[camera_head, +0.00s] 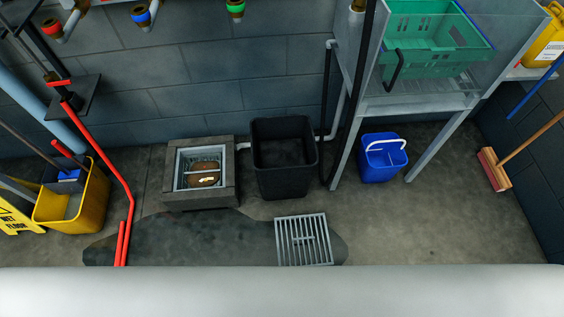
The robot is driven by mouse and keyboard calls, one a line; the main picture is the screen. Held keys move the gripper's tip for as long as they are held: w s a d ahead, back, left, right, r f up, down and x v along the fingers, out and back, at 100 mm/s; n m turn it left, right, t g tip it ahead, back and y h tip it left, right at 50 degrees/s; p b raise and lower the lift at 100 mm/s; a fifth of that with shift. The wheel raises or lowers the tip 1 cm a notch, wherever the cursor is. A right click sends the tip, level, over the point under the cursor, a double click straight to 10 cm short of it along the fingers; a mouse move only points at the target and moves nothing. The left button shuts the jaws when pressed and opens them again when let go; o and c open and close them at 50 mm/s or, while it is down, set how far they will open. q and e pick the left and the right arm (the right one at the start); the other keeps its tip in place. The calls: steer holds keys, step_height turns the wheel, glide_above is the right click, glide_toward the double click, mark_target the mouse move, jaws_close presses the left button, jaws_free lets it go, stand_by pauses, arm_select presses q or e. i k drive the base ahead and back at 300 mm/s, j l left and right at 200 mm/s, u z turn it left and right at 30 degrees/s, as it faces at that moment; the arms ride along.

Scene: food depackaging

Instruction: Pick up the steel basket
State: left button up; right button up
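The steel basket (202,166) appears to be the light metal basket set in the square opening of a grey block-like drain box (173,200) on the floor. Something brown with a pale patch (206,180) lies in it. The basket's lower sides are hidden by the box walls. Neither of my grippers is in view.
A black bin (283,183) stands close to the right of the drain box. A floor grate (303,240) lies in front, on a dark wet patch (190,245). A yellow mop bucket (88,207) and red pipe (115,175) are at left. A blue bucket (381,166) stands right.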

mark_target(187, 160)
steer(key=u, duration=0.9)
steer(key=i+j+z, duration=0.1)
steer(key=z, duration=0.35)
steer(key=j, duration=0.1)
